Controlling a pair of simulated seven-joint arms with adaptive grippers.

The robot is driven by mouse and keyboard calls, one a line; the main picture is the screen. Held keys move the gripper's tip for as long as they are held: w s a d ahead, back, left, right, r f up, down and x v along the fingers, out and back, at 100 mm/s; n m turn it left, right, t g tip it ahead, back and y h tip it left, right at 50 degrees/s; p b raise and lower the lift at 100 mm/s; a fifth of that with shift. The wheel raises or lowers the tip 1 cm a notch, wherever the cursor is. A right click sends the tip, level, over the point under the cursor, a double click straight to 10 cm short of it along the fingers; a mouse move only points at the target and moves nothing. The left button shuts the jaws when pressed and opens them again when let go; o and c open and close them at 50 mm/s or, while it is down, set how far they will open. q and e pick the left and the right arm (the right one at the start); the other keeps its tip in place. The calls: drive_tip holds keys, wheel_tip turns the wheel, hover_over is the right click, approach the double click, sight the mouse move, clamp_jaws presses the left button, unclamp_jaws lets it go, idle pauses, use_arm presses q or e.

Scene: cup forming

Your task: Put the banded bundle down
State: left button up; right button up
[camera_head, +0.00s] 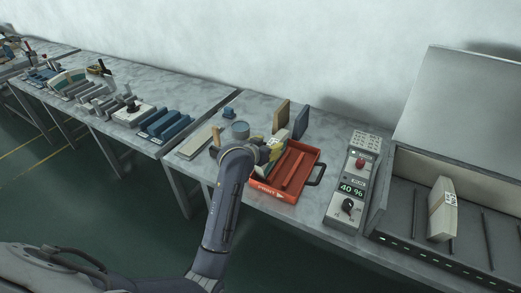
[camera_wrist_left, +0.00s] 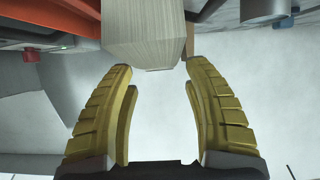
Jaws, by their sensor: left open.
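My left gripper (camera_head: 274,151) is at the left side of a red tray (camera_head: 303,152). Its yellow fingers are spread wide in the left wrist view (camera_wrist_left: 161,75), with nothing between them. A pale block of stacked sheets (camera_wrist_left: 145,38) is just beyond the fingertips there, apart from both fingers. In the head view a cream bundle with a dark mark (camera_head: 282,136) stands by the tray's left part, partly hidden by my gripper. I cannot tell whether it rests on the tray floor. My right gripper is not in view.
A control box (camera_head: 352,185) reading 40 % stands right of the tray. Farther right, an open-lidded machine (camera_head: 409,196) holds another marked cream bundle (camera_head: 441,208). Two upright boards (camera_head: 300,121) stand behind the tray. A round grey container (camera_head: 240,130) is close to my left wrist.

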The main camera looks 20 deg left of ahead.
use_arm(q)
drive_tip(key=v, duration=0.8)
drive_tip(key=shift+s, duration=0.15)
idle(0.6)
